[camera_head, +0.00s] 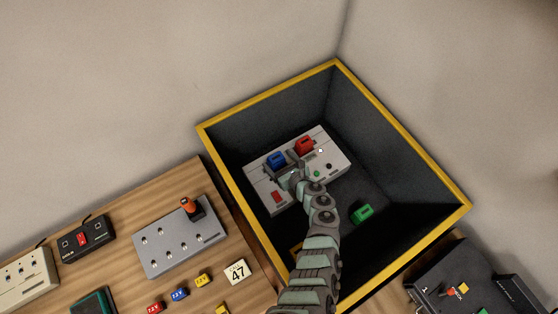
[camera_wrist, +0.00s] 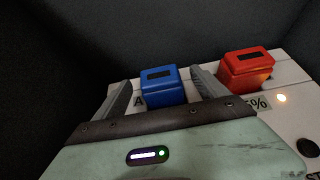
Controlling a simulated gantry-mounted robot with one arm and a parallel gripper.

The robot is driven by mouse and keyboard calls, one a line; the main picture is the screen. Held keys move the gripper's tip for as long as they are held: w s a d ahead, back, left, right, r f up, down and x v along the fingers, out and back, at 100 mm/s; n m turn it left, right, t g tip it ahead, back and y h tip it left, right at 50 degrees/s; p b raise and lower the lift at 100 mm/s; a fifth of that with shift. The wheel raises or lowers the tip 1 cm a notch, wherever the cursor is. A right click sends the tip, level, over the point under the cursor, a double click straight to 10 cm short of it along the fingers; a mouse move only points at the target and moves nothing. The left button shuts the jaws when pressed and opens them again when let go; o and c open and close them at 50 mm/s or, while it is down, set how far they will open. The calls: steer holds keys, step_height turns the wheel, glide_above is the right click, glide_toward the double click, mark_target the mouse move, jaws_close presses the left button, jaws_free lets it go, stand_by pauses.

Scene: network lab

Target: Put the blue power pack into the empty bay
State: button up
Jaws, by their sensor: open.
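The blue power pack (camera_head: 276,160) stands upright on a white unit (camera_head: 262,185) inside a deep dark bin. In the wrist view the blue pack (camera_wrist: 162,88) shows between the two fingers of my gripper (camera_wrist: 165,92), with a gap visible on its right side. My gripper (camera_head: 287,171) is open. Whether a finger touches the pack is unclear. A red pack (camera_head: 304,146) stands to the right of the blue one on the same unit. I cannot make out an empty bay; my gripper and arm cover part of the unit.
The bin has high dark walls and a yellow rim (camera_head: 262,97). A green pack (camera_head: 362,213) lies on the bin floor, right of my arm. A wooden bench (camera_head: 125,215) at left holds a grey switch panel (camera_head: 180,240). A black case (camera_head: 450,280) is at lower right.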

steer(key=p+v, duration=0.2)
steer(key=v, duration=0.5)
steer(key=shift+s, duration=0.1)
steer(key=shift+s+r, duration=0.1)
steer(key=shift+r, duration=0.05)
stand_by(1.1)
